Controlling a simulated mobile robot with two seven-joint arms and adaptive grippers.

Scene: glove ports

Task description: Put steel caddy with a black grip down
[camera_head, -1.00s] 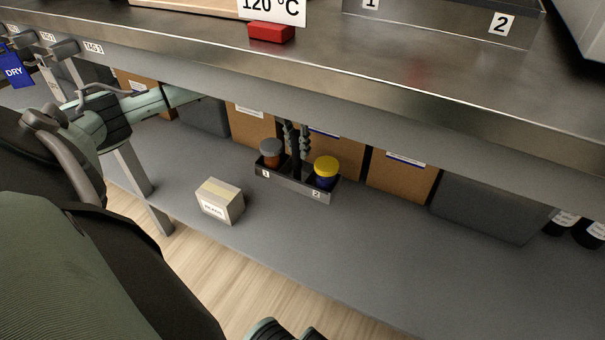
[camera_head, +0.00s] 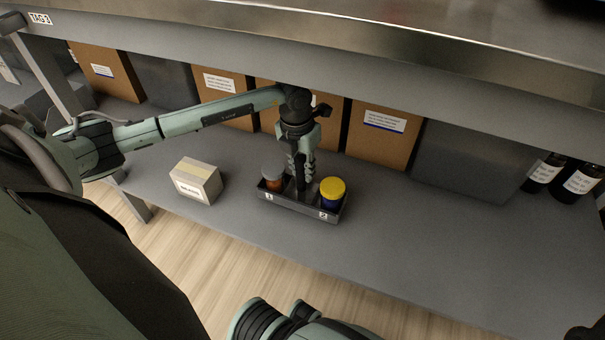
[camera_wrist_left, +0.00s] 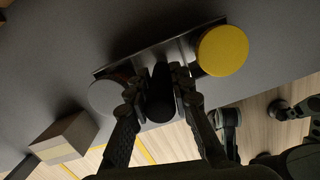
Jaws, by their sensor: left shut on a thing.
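The steel caddy (camera_head: 296,206) with its black grip (camera_head: 300,176) is over the grey lower shelf (camera_head: 420,235), roughly level. Whether its base touches the shelf I cannot tell. It holds a jar with a grey lid (camera_head: 272,174) at the end marked 1 and a blue jar with a yellow lid (camera_head: 333,188) at the end marked 2. My left gripper (camera_head: 300,165) points down and is shut on the black grip, which shows between the fingers in the left wrist view (camera_wrist_left: 160,95). My right gripper is not clearly in view.
A small labelled carton (camera_head: 196,181) stands left of the caddy. Cardboard boxes (camera_head: 386,135) and a grey bin (camera_head: 470,165) line the back. Dark bottles (camera_head: 545,172) stand far right. The upper bench edge (camera_head: 400,60) overhangs. The shelf right of the caddy is clear.

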